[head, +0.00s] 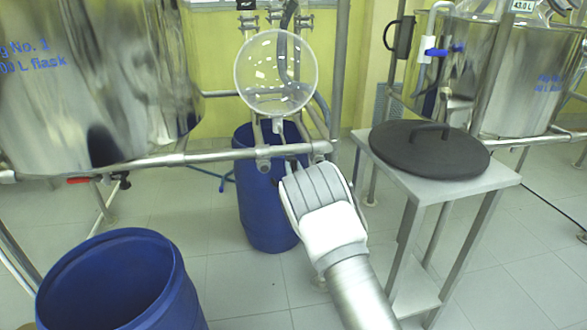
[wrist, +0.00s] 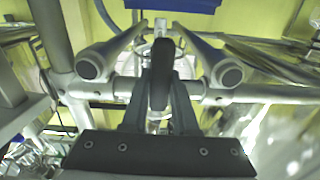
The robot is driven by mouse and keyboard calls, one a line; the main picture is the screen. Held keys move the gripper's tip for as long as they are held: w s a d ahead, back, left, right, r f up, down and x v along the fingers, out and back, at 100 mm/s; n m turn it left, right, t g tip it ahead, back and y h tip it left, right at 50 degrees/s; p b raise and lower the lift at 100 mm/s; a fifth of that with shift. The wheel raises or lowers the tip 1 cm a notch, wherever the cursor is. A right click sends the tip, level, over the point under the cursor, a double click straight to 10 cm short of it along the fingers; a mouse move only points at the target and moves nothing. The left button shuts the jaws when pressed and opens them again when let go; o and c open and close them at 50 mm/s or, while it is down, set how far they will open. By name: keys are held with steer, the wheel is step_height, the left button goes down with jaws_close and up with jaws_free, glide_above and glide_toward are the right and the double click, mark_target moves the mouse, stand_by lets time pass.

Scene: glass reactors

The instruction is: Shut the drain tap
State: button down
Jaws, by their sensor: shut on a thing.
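My gripper (head: 290,166) reaches up to the steel frame below the round glass vessel (head: 276,73) in the head view; its body hides most of the fingers there. In the wrist view, the two dark fingers of my gripper (wrist: 160,106) are shut on a black upright lever, which looks like the drain tap's handle (wrist: 160,72). The lever stands between the fingers, in front of a metal and glass fitting. The tap's body is mostly hidden behind the lever and fingers, so I cannot tell whether it is open or shut.
Steel frame tubes (head: 215,155) run close around my gripper. A blue drum (head: 262,205) stands behind it and an open blue drum (head: 120,285) stands at the front left. A small table (head: 490,178) with a black lid (head: 430,150) is on the right.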

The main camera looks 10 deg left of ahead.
steer(key=shift+d+m, duration=0.1)
steer(key=shift+m, duration=0.3)
steer(key=m, duration=0.2)
steer(key=shift+w+d+m, duration=0.1)
steer(key=shift+d+m, duration=0.05)
steer(key=shift+m, duration=0.25)
steer(key=m, duration=0.5)
steer(key=shift+d+f+m, duration=0.1)
steer(key=shift+d+m, duration=0.05)
steer(key=shift+m, duration=0.15)
steer(key=m, duration=0.3)
steer(key=shift+f+m, duration=0.15)
steer(key=shift+m, duration=0.15)
steer(key=m, duration=0.4)
steer(key=shift+f+m, duration=0.15)
steer(key=shift+m, duration=0.15)
steer(key=c, duration=0.7)
jaws_free()
